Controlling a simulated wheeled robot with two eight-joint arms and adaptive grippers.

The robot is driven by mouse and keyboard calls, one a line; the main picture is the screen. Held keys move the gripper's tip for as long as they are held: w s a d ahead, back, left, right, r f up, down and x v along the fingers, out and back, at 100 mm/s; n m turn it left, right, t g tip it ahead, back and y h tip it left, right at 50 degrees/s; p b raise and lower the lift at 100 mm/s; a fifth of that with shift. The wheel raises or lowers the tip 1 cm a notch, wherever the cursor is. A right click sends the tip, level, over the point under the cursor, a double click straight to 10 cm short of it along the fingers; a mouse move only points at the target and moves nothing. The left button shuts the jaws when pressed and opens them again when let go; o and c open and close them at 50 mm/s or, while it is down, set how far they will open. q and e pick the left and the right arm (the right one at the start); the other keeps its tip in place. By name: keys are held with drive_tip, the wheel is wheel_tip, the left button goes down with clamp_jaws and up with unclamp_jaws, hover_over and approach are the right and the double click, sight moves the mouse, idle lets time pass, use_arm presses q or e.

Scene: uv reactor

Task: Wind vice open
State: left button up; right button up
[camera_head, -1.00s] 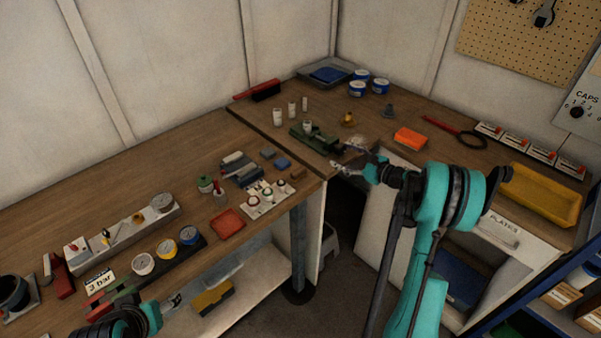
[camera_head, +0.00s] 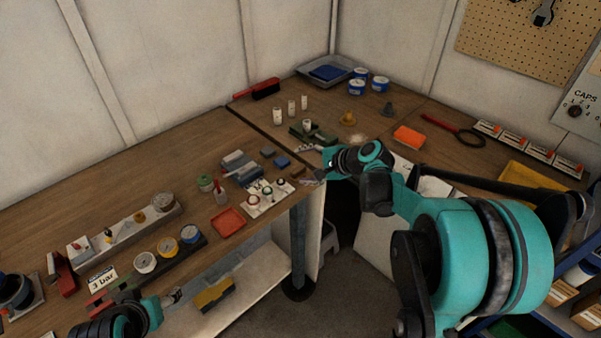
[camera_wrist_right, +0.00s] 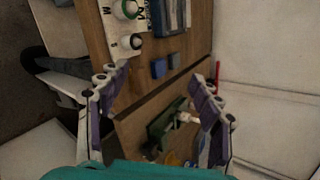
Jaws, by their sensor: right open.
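The green vice (camera_head: 316,134) sits on the bench near the corner, with a pale cylinder at it. In the right wrist view the vice (camera_wrist_right: 165,125) lies low between my fingers, partly hidden by my own gripper at the bottom edge. My right gripper (camera_head: 307,165) is open and empty at the bench's front edge, nearer the camera than the vice. Its spread fingers (camera_wrist_right: 160,97) also show in the wrist view, apart from the vice. The vice's handle cannot be made out. My left gripper (camera_head: 174,297) is low at the left, too small to judge.
Blue and grey blocks (camera_head: 282,161), a white rack of round items (camera_head: 268,198) and a red tray (camera_head: 229,223) lie left of my right gripper. Pale cylinders (camera_head: 291,107) stand behind the vice. An orange block (camera_head: 409,137) lies to its right.

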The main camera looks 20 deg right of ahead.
drive_tip(key=shift+s+a+r+n+g+h, duration=0.25)
drive_tip(key=shift+s+a+n, duration=0.45)
drive_tip(key=shift+s, duration=0.25)
drive_tip(key=shift+s+a+r+n+g+h, duration=0.15)
drive_tip(key=shift+s+a+r+n+g, duration=0.1)
drive_tip(key=shift+s+a+n, duration=0.55)
drive_tip(key=shift+s+d, duration=0.1)
drive_tip(key=shift+s, duration=0.05)
